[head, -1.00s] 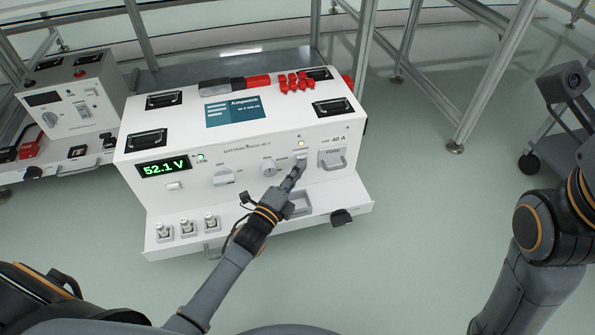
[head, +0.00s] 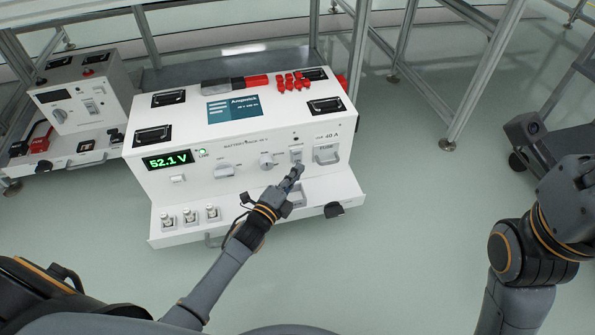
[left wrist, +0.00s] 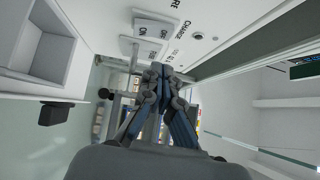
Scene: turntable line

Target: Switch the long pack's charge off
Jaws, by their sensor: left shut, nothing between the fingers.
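The long pack (head: 240,155) is the white unit with a green 52.1 V display, seen from above in the head view. Its charge switch (head: 296,155) is on the right part of the front panel, under a small charge lamp (head: 296,139) that is dark. My left gripper (head: 297,171) is shut and empty, its fingertips just below the switch; I cannot tell whether they touch it. In the left wrist view the closed fingertips (left wrist: 160,68) are in front of the panel, near pale rockers and the dark lamp (left wrist: 197,36).
A smaller white unit (head: 80,103) stands at left. Metal frame posts rise behind.

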